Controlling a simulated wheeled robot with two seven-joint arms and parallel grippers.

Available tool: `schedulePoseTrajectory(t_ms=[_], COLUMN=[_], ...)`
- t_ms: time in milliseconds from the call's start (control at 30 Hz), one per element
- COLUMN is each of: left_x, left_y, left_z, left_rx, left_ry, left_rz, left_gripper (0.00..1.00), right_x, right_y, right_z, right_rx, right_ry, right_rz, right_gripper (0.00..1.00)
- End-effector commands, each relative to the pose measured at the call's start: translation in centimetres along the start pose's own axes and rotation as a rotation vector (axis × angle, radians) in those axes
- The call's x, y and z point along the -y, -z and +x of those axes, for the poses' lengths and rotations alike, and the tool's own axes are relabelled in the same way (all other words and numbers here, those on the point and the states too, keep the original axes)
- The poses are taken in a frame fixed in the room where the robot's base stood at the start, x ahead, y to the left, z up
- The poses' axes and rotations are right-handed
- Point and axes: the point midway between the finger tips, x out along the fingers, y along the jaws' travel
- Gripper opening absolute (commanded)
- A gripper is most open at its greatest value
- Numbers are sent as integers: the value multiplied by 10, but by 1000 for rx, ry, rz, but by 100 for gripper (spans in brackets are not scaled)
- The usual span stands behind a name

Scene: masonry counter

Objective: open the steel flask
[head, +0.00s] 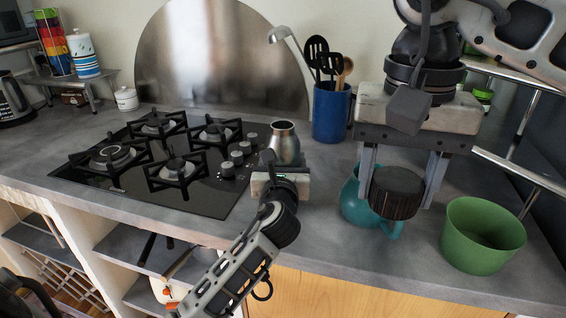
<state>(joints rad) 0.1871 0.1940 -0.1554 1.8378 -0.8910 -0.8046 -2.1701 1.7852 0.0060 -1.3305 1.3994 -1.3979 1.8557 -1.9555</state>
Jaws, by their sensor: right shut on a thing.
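The steel flask (283,138) stands upright on the counter beside the hob, its narrow neck bare at the top. My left gripper (281,168) is at the near side of the flask. Its own hand hides its fingers and the lower flask, so I cannot tell whether it grips. My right gripper (400,188) points down, to the right of the flask. It is shut on a dark, wood-grained round cap (396,194), held between its two fingers and apart from the flask.
A teal mug (356,203) stands partly behind the cap. A green bowl (483,247) is at the right near edge. A blue utensil pot (330,115) stands behind the flask. The gas hob (130,182) fills the left. The counter between flask and teal mug is clear.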

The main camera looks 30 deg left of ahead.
Motion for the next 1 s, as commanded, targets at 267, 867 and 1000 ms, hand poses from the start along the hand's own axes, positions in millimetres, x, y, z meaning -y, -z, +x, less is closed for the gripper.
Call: schedulePoseTrajectory(t_ms=[267,867,1000], left_x=[0,1,1], left_y=[0,0,0], left_z=[0,-18,-49], left_rx=[5,0,-1], left_ry=[0,2,2], left_rz=[-1,1,0], left_gripper=[1,86,86], right_x=[0,0,0], right_y=[0,0,0], right_z=[0,0,2], right_rx=[0,0,0], right_ry=[0,0,0], right_rz=[0,0,0], right_gripper=[25,25,25])
